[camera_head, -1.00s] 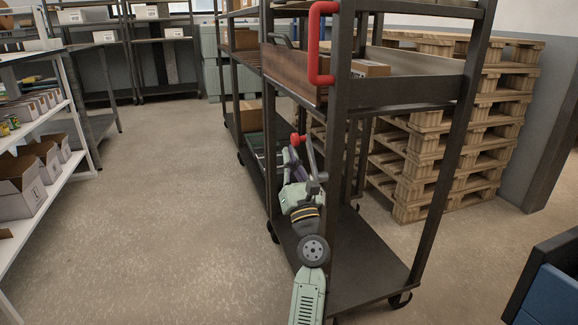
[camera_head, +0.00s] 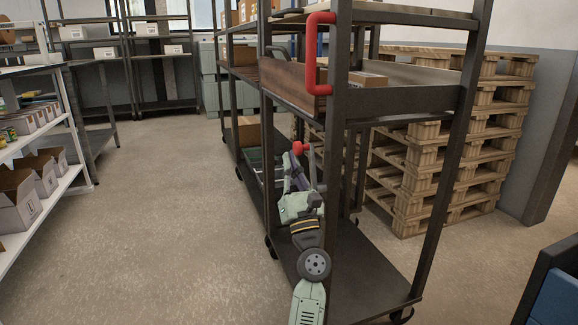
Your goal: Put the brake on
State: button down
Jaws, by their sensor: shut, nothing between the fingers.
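A dark metal trolley (camera_head: 338,150) stands in the middle, with a red handle (camera_head: 313,55) on its near upright. Low on its near side is a red ball knob (camera_head: 298,148) on a grey bent lever (camera_head: 313,170), which I take for the brake. My gripper (camera_head: 289,160) is shut and empty, just left of the knob and slightly below it. Whether it touches the knob or lever cannot be told. My arm partly covers the upright and lower deck, and the lever's lower end is hidden behind my wrist.
The trolley holds a cardboard box (camera_head: 367,79) on its middle shelf. Stacked wooden pallets (camera_head: 440,180) stand behind it to the right. A blue bin (camera_head: 556,290) is at the lower right. A white shelf with boxes (camera_head: 75,175) is at the left. The floor between is clear.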

jog(key=shift+s+d+r+p, duration=0.1)
jog(key=shift+s+r+p, duration=0.2)
jog(key=shift+s+p, duration=0.1)
jog(key=shift+s, duration=0.15)
jog(key=shift+r, duration=0.15)
dwell(0.4)
